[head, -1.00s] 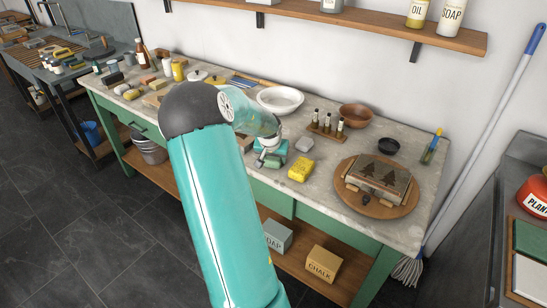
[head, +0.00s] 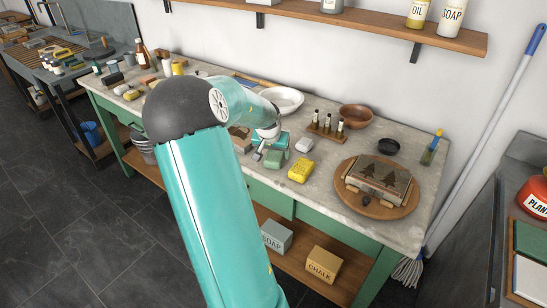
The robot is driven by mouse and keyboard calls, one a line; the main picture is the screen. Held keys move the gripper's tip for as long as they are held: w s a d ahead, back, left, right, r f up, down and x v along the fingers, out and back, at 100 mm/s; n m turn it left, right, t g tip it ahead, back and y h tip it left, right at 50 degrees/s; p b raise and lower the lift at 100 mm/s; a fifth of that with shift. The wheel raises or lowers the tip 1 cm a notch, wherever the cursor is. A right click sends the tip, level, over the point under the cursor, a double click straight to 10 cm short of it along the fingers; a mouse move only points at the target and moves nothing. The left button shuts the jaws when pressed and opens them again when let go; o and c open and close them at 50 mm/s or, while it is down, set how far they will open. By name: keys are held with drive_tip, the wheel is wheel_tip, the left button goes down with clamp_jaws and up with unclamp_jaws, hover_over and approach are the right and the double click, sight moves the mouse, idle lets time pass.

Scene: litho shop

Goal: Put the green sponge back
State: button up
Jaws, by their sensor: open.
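A green block, which looks like the green sponge (head: 274,158), lies on the stone worktop (head: 325,200) near its front edge, left of a yellow sponge (head: 299,171). A teal patch (head: 281,141) shows just behind it; I cannot tell if it is a separate thing. My gripper (head: 260,154) is open, low over the worktop at the left side of the green block. It partly hides that area, and I cannot tell whether it touches the block. No object shows between its fingers.
A pale block (head: 304,144), a rack of small bottles (head: 326,126), a white bowl (head: 283,99) and a wooden bowl (head: 356,115) stand behind. A round wooden board (head: 365,206) holds a tree-patterned slab at right. More items crowd the left.

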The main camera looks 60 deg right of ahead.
drive_tip(key=v, duration=0.7)
drive_tip(key=w+a+r+n+t+y, duration=0.15)
drive_tip(key=w+a, duration=0.25)
drive_tip(key=a, duration=0.5)
drive_tip(key=w+a+r+n+t+y, duration=0.1)
drive_tip(key=w+a+r+n, duration=0.2)
drive_tip(key=a, duration=0.6)
drive_tip(key=w+a+r+n+t+y, duration=0.1)
drive_tip(key=w+a+r+n, duration=0.2)
drive_tip(key=a, duration=0.6)
drive_tip(key=s+a+r+n, duration=0.1)
drive_tip(key=s+a+n, duration=0.1)
drive_tip(key=a, duration=0.6)
drive_tip(key=s+a+r+n, duration=0.1)
drive_tip(key=s+a+n, duration=0.2)
drive_tip(key=a, duration=0.5)
drive_tip(key=s+a+r+n+t, duration=0.1)
drive_tip(key=s+a+r+n, duration=0.1)
drive_tip(key=a, duration=0.6)
drive_tip(key=shift+s+a+n+y, duration=0.35)
drive_tip(key=shift+s+n+y, duration=0.1)
drive_tip(key=shift+s, duration=0.6)
